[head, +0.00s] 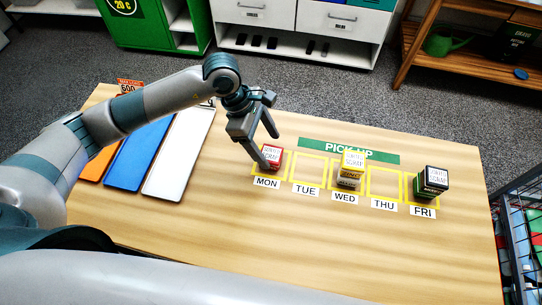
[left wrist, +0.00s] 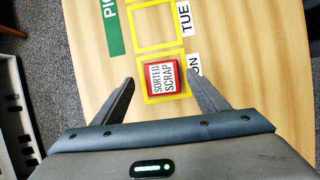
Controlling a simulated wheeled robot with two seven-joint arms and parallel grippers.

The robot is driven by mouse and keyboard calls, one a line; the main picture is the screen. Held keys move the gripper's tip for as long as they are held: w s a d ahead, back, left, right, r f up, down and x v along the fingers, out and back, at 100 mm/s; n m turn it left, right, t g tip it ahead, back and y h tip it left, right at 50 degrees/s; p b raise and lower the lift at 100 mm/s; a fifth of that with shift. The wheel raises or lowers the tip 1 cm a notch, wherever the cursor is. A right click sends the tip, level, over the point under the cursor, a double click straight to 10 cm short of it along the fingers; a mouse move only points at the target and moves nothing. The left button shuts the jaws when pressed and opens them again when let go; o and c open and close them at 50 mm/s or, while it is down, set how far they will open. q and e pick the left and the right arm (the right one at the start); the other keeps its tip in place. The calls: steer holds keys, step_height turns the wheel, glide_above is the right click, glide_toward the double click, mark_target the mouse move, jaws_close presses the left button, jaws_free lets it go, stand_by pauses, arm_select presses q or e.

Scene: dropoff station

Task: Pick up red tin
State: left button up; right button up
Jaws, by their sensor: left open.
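The red tin (head: 271,154) stands in the yellow MON square at the left end of the pick-up row. Its white top label reads SORTED SCRAP in the left wrist view (left wrist: 161,78). My left gripper (head: 268,150) is open and empty, just above and beside the red tin. In the left wrist view my left gripper (left wrist: 160,82) has its fingers on either side of the tin's near part, with gaps to both. I cannot tell how far the fingertips are above the tabletop. My right gripper is in neither view.
On the wooden table (head: 300,245), a yellow-topped tin (head: 352,164) stands at WED and a black tin (head: 431,183) at FRI. The TUE and THU squares are empty. Orange, blue and white boards (head: 180,150) lie at the left. A wire crate (head: 520,235) stands off the right edge.

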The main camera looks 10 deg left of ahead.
mark_target(270, 153)
arm_select(q)
steer(key=x, duration=0.4)
steer(key=shift+s+a+b, duration=0.15)
steer(key=shift+s+b, duration=0.05)
steer(key=shift+b, duration=0.15)
steer(key=c, duration=1.2)
